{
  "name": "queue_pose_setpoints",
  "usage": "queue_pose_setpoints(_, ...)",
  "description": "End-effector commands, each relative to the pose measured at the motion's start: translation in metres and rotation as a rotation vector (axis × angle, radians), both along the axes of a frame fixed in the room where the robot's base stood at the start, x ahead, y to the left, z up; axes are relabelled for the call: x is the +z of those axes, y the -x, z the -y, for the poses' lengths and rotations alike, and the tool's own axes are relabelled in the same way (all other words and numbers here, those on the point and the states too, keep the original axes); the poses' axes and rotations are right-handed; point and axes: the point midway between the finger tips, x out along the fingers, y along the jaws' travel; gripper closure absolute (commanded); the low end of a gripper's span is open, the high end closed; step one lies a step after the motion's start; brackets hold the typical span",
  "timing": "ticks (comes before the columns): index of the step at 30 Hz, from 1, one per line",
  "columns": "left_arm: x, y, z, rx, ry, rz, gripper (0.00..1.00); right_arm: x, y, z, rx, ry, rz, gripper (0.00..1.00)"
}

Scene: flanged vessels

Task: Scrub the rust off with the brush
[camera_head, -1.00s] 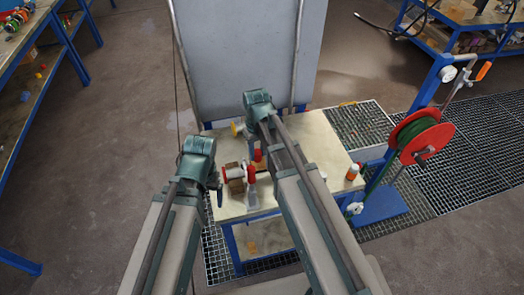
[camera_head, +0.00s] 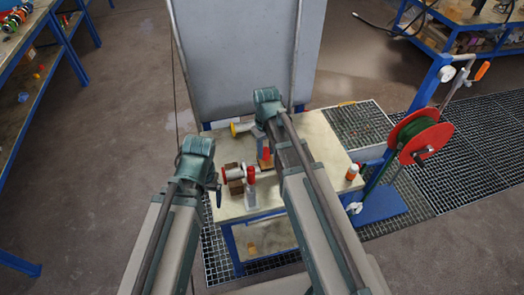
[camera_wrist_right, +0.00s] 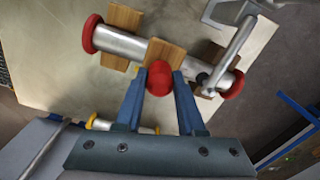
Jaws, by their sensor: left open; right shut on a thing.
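My right gripper (camera_head: 263,140) is shut on the red handle of the brush (camera_wrist_right: 160,76). The brush's wooden block (camera_wrist_right: 166,55) shows over the metal vessel (camera_wrist_right: 135,42) in the right wrist view; I cannot tell whether it touches. The vessel has red end caps (camera_wrist_right: 92,34) and lies across wooden supports (camera_wrist_right: 120,20). In the head view its left cap (camera_head: 227,173) shows, while my right arm hides its other end. My left gripper (camera_head: 216,188) is open and empty beside that left end. I cannot make out any rust.
A yellow-capped cylinder (camera_head: 240,128) lies at the back of the table (camera_head: 318,135).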

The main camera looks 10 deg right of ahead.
Motion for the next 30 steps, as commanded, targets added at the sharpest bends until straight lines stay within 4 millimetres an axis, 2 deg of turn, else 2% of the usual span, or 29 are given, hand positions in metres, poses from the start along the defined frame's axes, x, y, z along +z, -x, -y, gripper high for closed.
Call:
queue_pose_setpoints(4,0.000,0.000,0.000,0.000,0.000,0.000,0.15,0.000,0.000,0.007,0.000,0.000,0.000,1.00)
queue_pose_setpoints(14,0.002,0.000,0.000,0.000,0.000,0.000,0.15,0.001,0.000,0.008,0.001,0.001,0.000,1.00)
queue_pose_setpoints(30,0.050,0.000,0.000,-0.001,0.000,0.000,0.15,0.050,0.000,0.008,0.000,0.000,0.000,1.00)
